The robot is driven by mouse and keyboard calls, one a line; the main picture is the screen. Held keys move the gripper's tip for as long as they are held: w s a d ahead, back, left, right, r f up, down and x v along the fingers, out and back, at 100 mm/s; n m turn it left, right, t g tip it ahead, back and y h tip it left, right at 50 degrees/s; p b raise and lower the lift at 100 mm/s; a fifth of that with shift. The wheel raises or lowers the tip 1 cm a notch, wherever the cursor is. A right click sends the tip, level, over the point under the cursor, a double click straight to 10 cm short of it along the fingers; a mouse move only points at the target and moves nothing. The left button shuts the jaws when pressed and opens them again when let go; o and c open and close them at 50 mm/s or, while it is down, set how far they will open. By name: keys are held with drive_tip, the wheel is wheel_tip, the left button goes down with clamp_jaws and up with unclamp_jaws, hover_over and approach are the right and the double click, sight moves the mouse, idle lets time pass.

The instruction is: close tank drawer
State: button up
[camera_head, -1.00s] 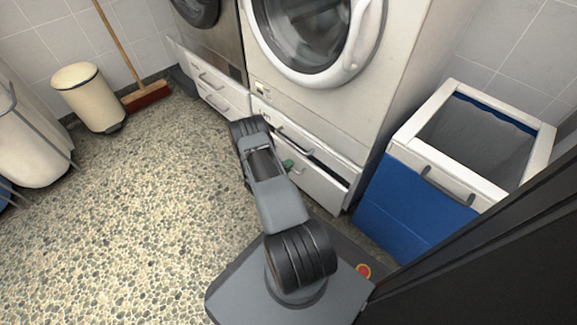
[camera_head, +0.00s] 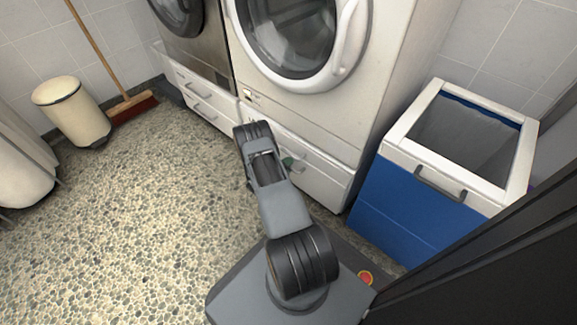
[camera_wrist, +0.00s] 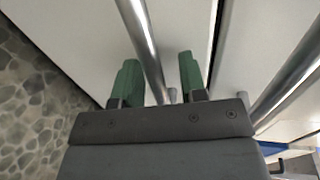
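The tank drawer (camera_head: 325,187) is the low white drawer under the large white front-loading machine. Its front looks flush, or nearly so, with the machine's base, and no open top shows.
A second bar handle (camera_wrist: 290,80) lies right of a dark seam in the wrist view. A blue and white hamper (camera_head: 415,205) stands close right. Left are a darker machine with drawers (camera_head: 205,100), a cream bin (camera_head: 72,112) and a broom (camera_head: 132,105). The pebbled floor at left is clear.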

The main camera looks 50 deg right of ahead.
drive_tip(key=p+v, duration=0.5)
drive_tip(key=v, duration=0.9)
idle(0.4)
drive_tip(key=a+r+m+g+y+p, duration=0.25)
drive_tip(key=r+m+p, duration=0.65)
drive_tip(key=r, duration=1.3)
drive_tip(key=a+r+m+g+y+p, duration=0.3)
drive_tip(key=r+m+p, duration=0.7)
drive_tip(key=r, duration=1.1)
drive_tip(key=s+a+r+m+t+y+p, duration=0.3)
drive_tip(key=a+r+m+p, duration=0.2)
drive_tip(key=r, duration=0.6)
drive_tip(key=s+a+r+m+t+y+p, duration=0.3)
drive_tip(key=a+r+m+p, duration=0.3)
drive_tip(key=r, duration=0.6)
drive_tip(key=s+a+r+m+t+y+p, duration=0.3)
drive_tip(key=s+a+r+m+y+p, duration=0.1)
drive_tip(key=r, duration=0.8)
drive_tip(key=a+m+p, duration=0.1)
drive_tip(key=m+p, duration=0.1)
drive_tip(key=p, duration=0.1)
drive_tip(key=shift+s+a, duration=0.25)
drive_tip(key=shift+s, duration=0.1)
